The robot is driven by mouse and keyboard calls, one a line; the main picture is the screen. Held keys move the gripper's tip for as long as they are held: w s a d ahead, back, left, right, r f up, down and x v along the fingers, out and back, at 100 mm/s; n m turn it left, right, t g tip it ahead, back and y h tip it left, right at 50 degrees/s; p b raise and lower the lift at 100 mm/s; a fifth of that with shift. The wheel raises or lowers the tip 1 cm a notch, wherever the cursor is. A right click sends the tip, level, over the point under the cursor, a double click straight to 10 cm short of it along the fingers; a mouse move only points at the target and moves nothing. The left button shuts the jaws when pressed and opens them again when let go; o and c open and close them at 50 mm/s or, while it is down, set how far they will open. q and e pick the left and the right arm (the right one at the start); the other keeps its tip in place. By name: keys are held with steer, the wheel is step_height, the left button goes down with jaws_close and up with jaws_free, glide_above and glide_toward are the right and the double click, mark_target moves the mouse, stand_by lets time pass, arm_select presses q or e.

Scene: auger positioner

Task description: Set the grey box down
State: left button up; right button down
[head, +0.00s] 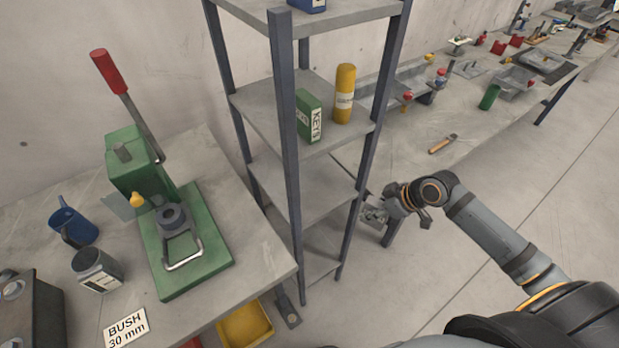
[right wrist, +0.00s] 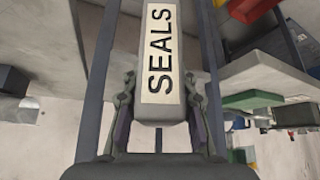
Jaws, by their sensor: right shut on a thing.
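The grey box (right wrist: 160,108), with a white label reading SEALS, is between the two fingers of my right gripper (right wrist: 160,85) in the right wrist view. The fingers are shut on its sides. In the head view, my right gripper (head: 384,210) is beside the right rear post of the grey shelf rack (head: 318,187), and the box (head: 374,215) shows small at its tip, partly hidden. I cannot tell from here whether the box touches a shelf. My left gripper is not in view.
A green KEYS box (head: 308,116) and a yellow canister (head: 344,93) stand on an upper shelf. The shelf below is bare. A blue box (head: 307,4) is on top. A bench with a green press (head: 187,240) stands left; a long workbench (head: 470,110) stands behind.

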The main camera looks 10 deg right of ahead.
steer(key=shift+w+d+f, duration=0.1)
steer(key=shift+w+f, duration=0.05)
steer(key=shift+f, duration=0.1)
steer(key=shift+w+a, duration=0.2)
steer(key=shift+w, duration=0.1)
steer(key=p, duration=0.3)
glide_toward(317, 195)
steer(key=shift+x, duration=1)
steer(key=shift+w+a+f, duration=0.1)
steer(key=shift+w+f, duration=0.05)
steer(key=shift+w, duration=0.1)
steer(key=w+a, duration=0.1)
steer(key=w+a+p, duration=0.2)
steer(key=shift+r, duration=0.25)
steer(key=shift+f, duration=0.25)
steer(key=shift+w+f, duration=0.1)
steer(key=shift+d+f, duration=0.15)
steer(key=c, duration=1.1)
jaws_free()
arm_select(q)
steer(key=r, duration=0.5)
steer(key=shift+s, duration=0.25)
arm_select(e)
steer(key=shift+o, duration=0.2)
